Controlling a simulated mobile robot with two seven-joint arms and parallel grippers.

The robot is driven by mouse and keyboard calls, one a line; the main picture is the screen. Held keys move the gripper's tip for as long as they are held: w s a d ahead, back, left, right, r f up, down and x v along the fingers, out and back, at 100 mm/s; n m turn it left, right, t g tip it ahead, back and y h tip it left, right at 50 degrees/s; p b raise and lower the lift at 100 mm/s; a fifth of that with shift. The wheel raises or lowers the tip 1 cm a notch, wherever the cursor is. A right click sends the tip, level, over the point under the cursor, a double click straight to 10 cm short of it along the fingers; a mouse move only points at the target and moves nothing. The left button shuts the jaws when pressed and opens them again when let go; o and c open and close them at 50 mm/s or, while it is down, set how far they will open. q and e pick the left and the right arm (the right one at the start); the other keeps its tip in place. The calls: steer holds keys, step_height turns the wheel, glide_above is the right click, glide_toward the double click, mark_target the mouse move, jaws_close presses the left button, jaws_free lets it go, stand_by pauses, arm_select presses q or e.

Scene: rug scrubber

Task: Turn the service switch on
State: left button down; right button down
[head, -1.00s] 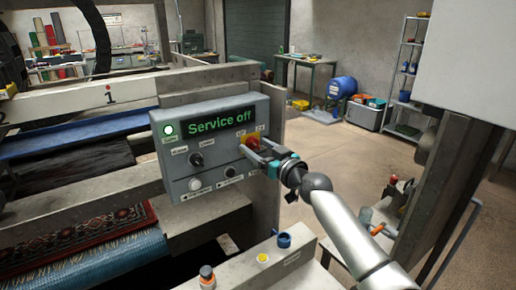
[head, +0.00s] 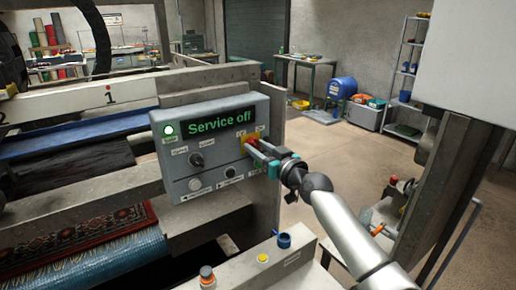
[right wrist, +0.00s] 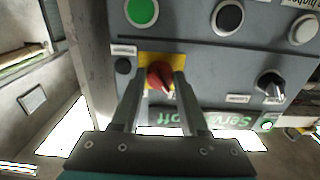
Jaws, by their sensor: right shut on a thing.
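The service switch (right wrist: 160,77) is a red rotary knob on a yellow plate. In the head view the knob is mostly hidden by my gripper, and the yellow plate (head: 246,138) shows at the right side of the grey control panel (head: 180,152). The panel's display (head: 218,121) reads "Service off" in green. My right gripper (head: 254,146) is at the switch. In the right wrist view its two fingers (right wrist: 160,85) stand on either side of the red knob, shut on it. My left gripper is not in view.
The panel also has a lit green lamp (head: 168,130), a black knob (head: 196,160) and a white button (head: 195,185). A rug (head: 88,237) lies at the left. Open floor lies right of the panel.

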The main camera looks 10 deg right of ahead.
steer(key=m, duration=0.7)
steer(key=shift+m, duration=0.3)
steer(key=m+p, duration=0.1)
steer(key=m, duration=0.3)
steer(key=shift+a+m+p, duration=0.1)
steer(key=shift+m+p, duration=0.45)
steer(key=shift+m, duration=1.65)
steer(key=shift+c, duration=2.2)
jaws_free()
steer(key=shift+r, duration=0.1)
